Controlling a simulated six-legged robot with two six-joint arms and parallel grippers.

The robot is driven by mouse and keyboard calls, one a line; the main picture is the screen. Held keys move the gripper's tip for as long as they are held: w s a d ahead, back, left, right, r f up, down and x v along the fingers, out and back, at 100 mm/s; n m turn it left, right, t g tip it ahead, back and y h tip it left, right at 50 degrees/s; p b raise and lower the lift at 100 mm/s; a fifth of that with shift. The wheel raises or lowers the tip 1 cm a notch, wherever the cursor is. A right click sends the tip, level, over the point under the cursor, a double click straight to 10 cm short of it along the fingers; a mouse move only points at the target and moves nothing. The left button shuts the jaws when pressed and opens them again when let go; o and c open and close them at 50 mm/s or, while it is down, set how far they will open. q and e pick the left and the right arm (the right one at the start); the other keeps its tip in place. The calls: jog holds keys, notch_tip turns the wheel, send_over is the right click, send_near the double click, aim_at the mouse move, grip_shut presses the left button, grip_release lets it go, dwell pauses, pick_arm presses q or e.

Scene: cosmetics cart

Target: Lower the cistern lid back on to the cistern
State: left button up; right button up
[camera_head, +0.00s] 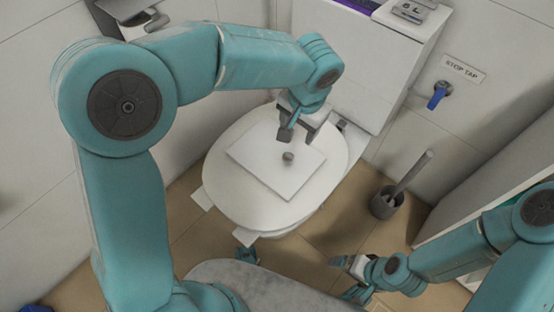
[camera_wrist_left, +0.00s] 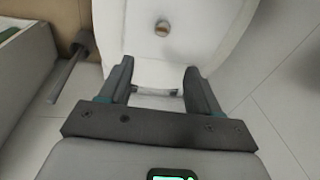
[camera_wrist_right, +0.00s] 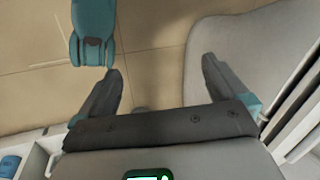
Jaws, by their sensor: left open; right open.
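The cistern lid (camera_head: 262,165) is a flat white rectangular panel with a small grey knob (camera_head: 288,157). It lies on the closed toilet seat cover (camera_head: 232,200). The white cistern (camera_head: 350,60) stands behind, its top at the upper picture edge, with a purple strip showing there. My left gripper (camera_head: 298,136) is open above the lid, just behind the knob and apart from it. In the left wrist view the knob (camera_wrist_left: 162,28) shows beyond the open fingertips. My right gripper (camera_head: 344,277) is open and empty, low at the front right; its open fingers (camera_wrist_right: 161,68) show over floor.
A toilet brush in a grey holder (camera_head: 386,203) stands on the floor right of the toilet. A stop tap (camera_head: 438,95) with a blue handle is on the right wall. A grey box-like item (camera_head: 411,11) sits at the cistern's top right. Tiled floor (camera_head: 195,235) lies around.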

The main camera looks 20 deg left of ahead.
pick_arm(q)
jog(key=b, duration=0.4)
send_over(289, 155)
jog(key=d, duration=0.1)
jog(key=f, duration=1)
jog(key=shift+s+f, duration=0.2)
jog(key=shift+s, duration=0.1)
jog(key=f, duration=0.1)
jog(key=f+b, duration=0.1)
jog(key=f, duration=0.1)
jog(key=f+b, duration=0.1)
jog(key=shift+a+f, duration=0.3)
jog(key=shift+a, duration=0.1)
jog(key=shift+w+f, duration=0.1)
jog(key=shift+f, duration=0.2)
jog(key=shift+r, duration=0.15)
pick_arm(e)
notch_tip(289, 155, down, 6)
jog(key=w+d, duration=0.1)
jog(key=shift+w+d+m+t, duration=0.25)
jog(key=shift+d+m+t, duration=0.05)
pick_arm(q)
grip_shut()
